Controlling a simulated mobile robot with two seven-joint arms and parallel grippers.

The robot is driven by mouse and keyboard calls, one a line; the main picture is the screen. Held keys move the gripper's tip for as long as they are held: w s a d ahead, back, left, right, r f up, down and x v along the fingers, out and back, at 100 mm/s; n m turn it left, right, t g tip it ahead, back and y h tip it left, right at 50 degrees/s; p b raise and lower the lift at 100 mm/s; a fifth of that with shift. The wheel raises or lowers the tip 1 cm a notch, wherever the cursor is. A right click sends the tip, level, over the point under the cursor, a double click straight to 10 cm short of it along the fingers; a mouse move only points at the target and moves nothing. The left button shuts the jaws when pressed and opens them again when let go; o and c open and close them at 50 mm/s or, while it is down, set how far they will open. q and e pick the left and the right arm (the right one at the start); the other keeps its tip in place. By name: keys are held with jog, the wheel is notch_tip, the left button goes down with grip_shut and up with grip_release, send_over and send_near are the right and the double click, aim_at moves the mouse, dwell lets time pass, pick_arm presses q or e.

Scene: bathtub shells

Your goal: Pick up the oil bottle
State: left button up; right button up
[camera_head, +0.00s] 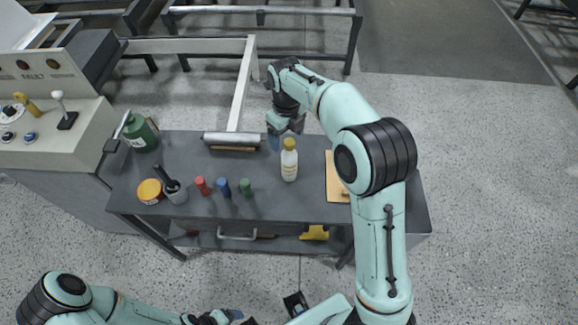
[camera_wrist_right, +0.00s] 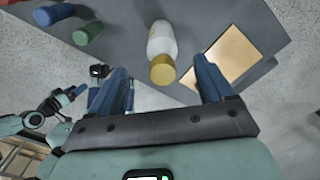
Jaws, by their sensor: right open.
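The oil bottle (camera_head: 289,165) is a whitish bottle with a yellow cap, upright on the dark workbench. My right gripper (camera_head: 280,136) is open and empty, just behind and above the bottle in the head view. In the right wrist view the bottle (camera_wrist_right: 161,42) shows between the two spread blue fingers of the right gripper (camera_wrist_right: 163,88), cap toward the camera, with clear space on both sides. My left gripper (camera_head: 228,317) is low at the bottom edge of the head view, far from the bottle; its finger opening is unclear.
The workbench (camera_head: 255,205) also holds a tan board (camera_head: 334,180) right of the bottle. Green (camera_head: 246,187), blue (camera_head: 224,187) and red (camera_head: 202,186) small cylinders stand to its left.

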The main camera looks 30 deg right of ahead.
aim_at(289, 149)
jog(key=shift+f, duration=0.7)
jog(key=f, duration=0.4)
jog(key=shift+s+d+f+b, duration=0.2)
jog(key=shift+s+b, duration=0.1)
jog(key=shift+s, duration=0.05)
jog(key=shift+f, duration=0.35)
grip_shut()
